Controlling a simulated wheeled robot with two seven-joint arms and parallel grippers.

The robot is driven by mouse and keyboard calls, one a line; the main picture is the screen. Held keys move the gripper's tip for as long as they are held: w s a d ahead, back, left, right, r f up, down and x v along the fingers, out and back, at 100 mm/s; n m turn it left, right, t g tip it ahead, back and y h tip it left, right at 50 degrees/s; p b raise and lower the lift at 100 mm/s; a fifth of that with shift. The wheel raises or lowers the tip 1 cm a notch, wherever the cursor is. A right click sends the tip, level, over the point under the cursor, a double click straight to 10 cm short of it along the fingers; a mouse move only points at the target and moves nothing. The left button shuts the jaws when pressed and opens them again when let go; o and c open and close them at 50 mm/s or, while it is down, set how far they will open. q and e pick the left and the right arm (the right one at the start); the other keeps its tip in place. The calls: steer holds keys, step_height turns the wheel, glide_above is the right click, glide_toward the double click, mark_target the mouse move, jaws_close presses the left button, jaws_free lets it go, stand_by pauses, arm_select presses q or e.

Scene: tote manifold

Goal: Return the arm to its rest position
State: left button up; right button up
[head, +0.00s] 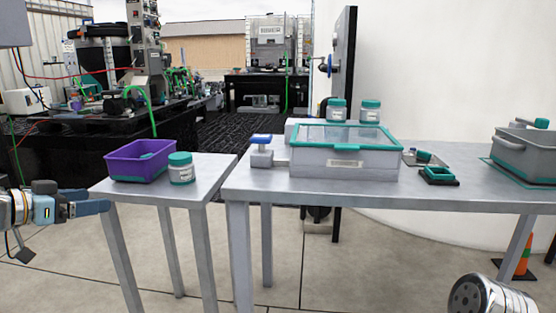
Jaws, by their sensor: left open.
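My left gripper (90,201) comes in from the left edge, just off the near left corner of the small grey table (205,182). It is open, with nothing seen between its fingers. A purple bin (124,168) stands on the small table, to the right of and beyond the gripper, clearly apart from it. A white jar with a teal lid (181,170) stands beside the bin. A rounded metal part of my right arm (484,297) shows at the bottom right; its gripper is out of view.
A long grey table (450,198) holds a teal-rimmed lidded case (345,165), two jars (337,110) behind it, a small blue-topped device (261,150) and a grey tote (525,152) at right. An orange cone (525,262) stands below. The floor in front is open.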

arm_select(q)
steer(key=w+d+f+n+g+y+p, duration=0.15)
steer(key=d+f, duration=0.25)
steer(key=f, duration=0.6)
steer(key=d+f+n+g+p, duration=0.1)
steer(key=d+f+n+g, duration=0.15)
steer(key=f, duration=0.75)
steer(key=w+d+f+n+g+p, duration=0.1)
steer(key=d+f+n+g, duration=0.2)
steer(key=f, duration=0.8)
steer(key=s+d+f+g+y+p, duration=0.1)
steer(key=s+d+f+g+p, duration=0.15)
steer(key=s+d+f, duration=0.55)
steer(key=s+d+f+g+p, duration=0.1)
steer(key=s+d+f+g, duration=0.1)
steer(key=s+d+f, duration=0.8)
steer(key=s+d, duration=0.3)
steer(key=shift+f, duration=0.15)
steer(key=shift+s+d+g, duration=0.1)
steer(key=shift+g, duration=0.15)
